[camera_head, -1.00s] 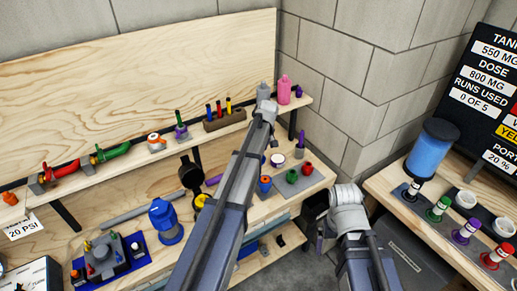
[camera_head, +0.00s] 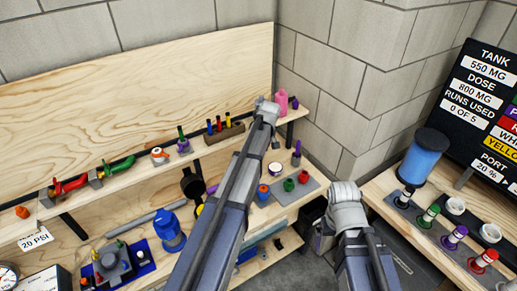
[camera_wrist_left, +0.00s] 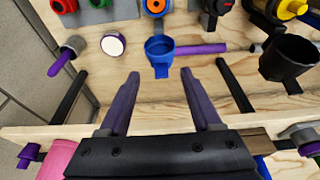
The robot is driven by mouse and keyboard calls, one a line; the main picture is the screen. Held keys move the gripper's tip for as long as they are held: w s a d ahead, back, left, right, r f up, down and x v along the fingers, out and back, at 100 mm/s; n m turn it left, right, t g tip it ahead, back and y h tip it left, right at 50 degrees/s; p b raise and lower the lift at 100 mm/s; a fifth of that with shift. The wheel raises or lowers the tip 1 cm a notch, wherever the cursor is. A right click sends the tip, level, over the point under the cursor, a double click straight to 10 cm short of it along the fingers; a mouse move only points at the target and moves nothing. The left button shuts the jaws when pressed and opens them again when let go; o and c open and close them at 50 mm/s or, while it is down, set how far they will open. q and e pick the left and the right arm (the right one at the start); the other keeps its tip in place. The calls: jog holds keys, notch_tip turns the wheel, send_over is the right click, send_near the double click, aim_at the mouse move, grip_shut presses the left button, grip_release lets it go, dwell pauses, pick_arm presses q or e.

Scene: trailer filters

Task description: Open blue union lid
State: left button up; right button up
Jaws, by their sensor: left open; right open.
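In the left wrist view a blue union (camera_wrist_left: 160,50) with a round, ring-like top sits at the lower wooden surface, beside the end of a purple pipe (camera_wrist_left: 203,49). I cannot tell the lid apart from its body. My left gripper (camera_wrist_left: 161,73) is open and empty; its two purple fingers point toward the union, apart from it in the picture. In the head view my left arm hides the union, and the left fingers do not show clearly. My right gripper (camera_head: 322,234) is low at the right of the bench, dark and partly hidden by its wrist.
The upper shelf edge (camera_wrist_left: 150,131) crosses near my left gripper. A black cup (camera_wrist_left: 288,56) and a white-topped cap (camera_wrist_left: 113,45) flank the union. A pink bottle (camera_head: 281,102) stands on the upper shelf. A blue housing (camera_head: 169,232) stands on the lower bench.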

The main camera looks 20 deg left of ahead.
pick_arm(q)
jog(key=shift+r, duration=0.1)
jog(key=shift+c, duration=0.3)
